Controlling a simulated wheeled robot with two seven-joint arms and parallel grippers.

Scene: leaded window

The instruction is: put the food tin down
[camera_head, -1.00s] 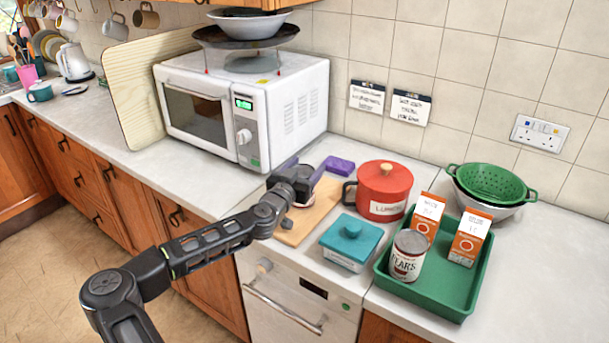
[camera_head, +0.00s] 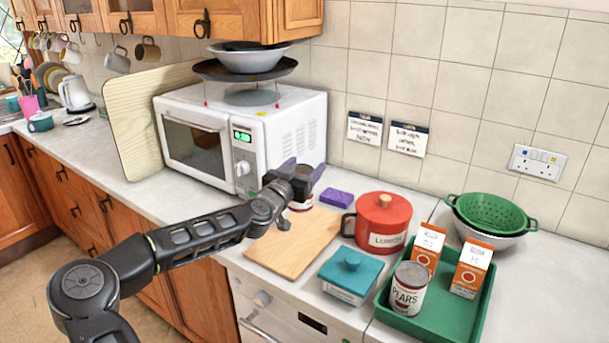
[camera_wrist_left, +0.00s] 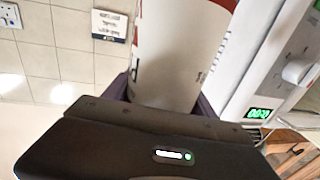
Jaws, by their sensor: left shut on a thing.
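My left gripper (camera_head: 299,176) is shut on a food tin (camera_head: 302,204), beside the microwave's right front corner and at the back end of the wooden board. In the left wrist view the tin (camera_wrist_left: 176,55) fills the middle, white with red parts, between the purple fingers. In the head view the gripper hides most of it, and I cannot tell whether its base touches anything. My right gripper is not in view.
The wooden board (camera_head: 290,250) is bare. The microwave (camera_head: 285,125) stands left. A purple block (camera_head: 336,196), red pot (camera_head: 384,220) and teal box (camera_head: 350,274) stand right. A green tray (camera_head: 455,322) holds a pears tin (camera_head: 408,290) and two cartons (camera_head: 470,268).

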